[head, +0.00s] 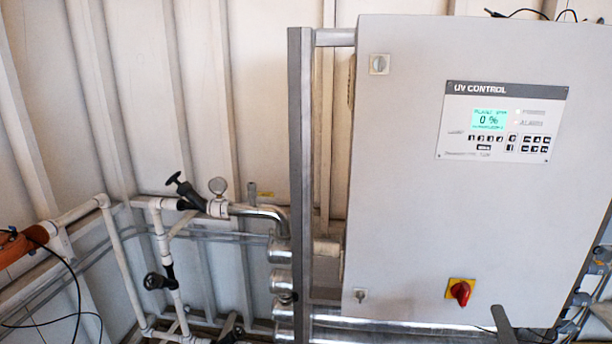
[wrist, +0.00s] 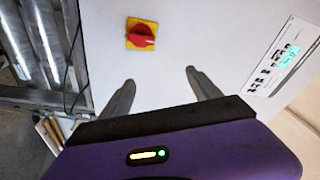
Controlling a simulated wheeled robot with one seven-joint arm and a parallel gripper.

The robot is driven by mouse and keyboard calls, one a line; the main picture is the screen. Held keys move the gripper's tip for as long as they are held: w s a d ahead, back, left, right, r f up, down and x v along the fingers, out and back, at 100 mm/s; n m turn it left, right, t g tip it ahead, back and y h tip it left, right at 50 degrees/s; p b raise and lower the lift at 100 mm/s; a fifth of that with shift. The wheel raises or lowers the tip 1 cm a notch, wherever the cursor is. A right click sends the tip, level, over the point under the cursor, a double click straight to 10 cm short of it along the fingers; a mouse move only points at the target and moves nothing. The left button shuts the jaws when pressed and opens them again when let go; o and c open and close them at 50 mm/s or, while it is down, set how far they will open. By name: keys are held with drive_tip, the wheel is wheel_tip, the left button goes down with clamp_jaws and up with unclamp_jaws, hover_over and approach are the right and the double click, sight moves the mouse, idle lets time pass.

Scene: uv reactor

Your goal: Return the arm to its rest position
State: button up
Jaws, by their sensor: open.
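My gripper (wrist: 160,80) shows in the wrist view with its two grey fingers spread apart and nothing between them. It is in front of the grey UV control cabinet (head: 400,190), with the fingers pointing toward its door. The red rotary switch on a yellow plate (wrist: 142,38) lies beyond the fingertips, apart from them. It also shows in the head view low on the door (head: 460,291). A grey finger-like piece at the bottom edge of the head view looks like part of my gripper; the rest of the arm is out of that view.
The control panel (head: 502,121) has a lit display reading 0 %. A metal post (head: 300,180) and shiny steel pipes (head: 283,284) stand left of the cabinet. White pipes with black valves (head: 160,281) and an orange object (head: 22,243) with a black cable are farther left.

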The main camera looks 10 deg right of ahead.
drive_tip(key=s+a+f+n+g+y, duration=0.1)
drive_tip(key=s+a+n, duration=0.5)
drive_tip(key=s, duration=0.6)
drive_tip(key=s+a+f+n+y+b, duration=0.1)
drive_tip(key=s+a+n+y, duration=0.3)
drive_tip(key=s+a, duration=0.7)
drive_tip(key=s+a+f+n+g+y+b, duration=0.1)
drive_tip(key=s+a+n+y, duration=0.1)
drive_tip(key=s+a+n, duration=0.5)
drive_tip(key=s+a, duration=0.2)
drive_tip(key=s, duration=0.4)
drive_tip(key=shift+a+f+n+g, duration=0.2)
drive_tip(key=shift+n+g, duration=0.1)
drive_tip(key=shift+n, duration=0.1)
drive_tip(key=shift+s, duration=0.1)
